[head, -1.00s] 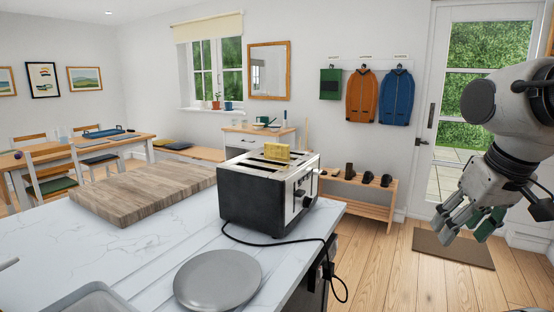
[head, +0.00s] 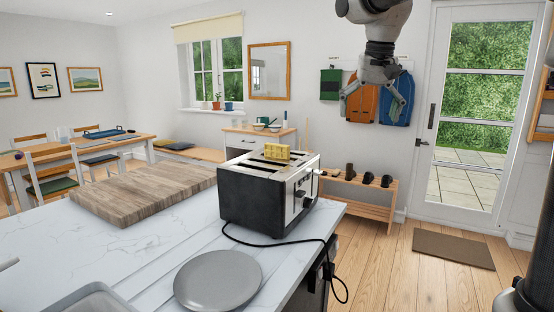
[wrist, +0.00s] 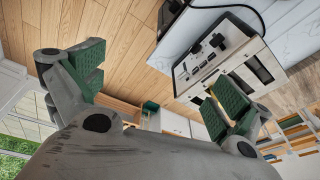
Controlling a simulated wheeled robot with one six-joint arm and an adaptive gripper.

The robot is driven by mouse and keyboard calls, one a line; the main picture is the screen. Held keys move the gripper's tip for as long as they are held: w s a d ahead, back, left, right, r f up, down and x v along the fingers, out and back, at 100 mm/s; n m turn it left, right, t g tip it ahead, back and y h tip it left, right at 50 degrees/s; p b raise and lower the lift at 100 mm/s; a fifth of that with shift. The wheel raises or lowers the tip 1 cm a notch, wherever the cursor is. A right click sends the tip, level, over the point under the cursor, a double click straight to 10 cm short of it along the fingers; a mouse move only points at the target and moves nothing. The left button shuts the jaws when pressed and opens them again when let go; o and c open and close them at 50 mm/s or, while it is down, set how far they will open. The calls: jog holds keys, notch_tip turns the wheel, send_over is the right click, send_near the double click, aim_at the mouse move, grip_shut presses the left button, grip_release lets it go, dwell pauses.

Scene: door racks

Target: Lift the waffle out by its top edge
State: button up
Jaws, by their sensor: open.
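The yellow waffle (head: 277,152) stands in a slot of the black and steel toaster (head: 262,195), its top part showing above the slot. The toaster sits near the right edge of the white counter. My gripper (head: 372,106) is open and empty, pointing down, above and to the right of the toaster in the head view. In the wrist view the two green-padded fingers of my gripper (wrist: 160,85) are spread wide. The toaster (wrist: 215,65) lies beyond the right finger there, and that finger hides most of the waffle.
A wooden board (head: 145,190) lies left of the toaster. A grey plate (head: 217,280) is in front of it on the counter (head: 110,250). The toaster's black cord (head: 285,243) hangs over the counter edge. The air above the toaster is clear.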

jog(key=w+a, duration=0.5)
jog(key=w, duration=0.3)
jog(key=m+g, duration=0.1)
jog(key=m, duration=0.3)
send_over(277, 148)
jog(key=shift+h, duration=0.4)
jog(key=f, duration=0.6)
jog(key=shift+s+d, duration=0.15)
jog(key=shift+d, duration=0.1)
jog(key=shift+a+f, duration=0.3)
jog(key=shift+f, duration=0.3)
jog(key=shift+w+d+f, duration=0.1)
jog(key=shift+w+f, duration=0.15)
jog(key=shift+f, duration=0.9)
jog(key=shift+w+a+f, duration=0.1)
jog(key=shift+w+f, duration=0.2)
jog(key=shift+f, duration=0.9)
jog(key=shift+w+d+f, duration=0.1)
jog(key=shift+w+f, duration=0.15)
jog(key=shift+f, duration=0.9)
jog(key=c, duration=1)
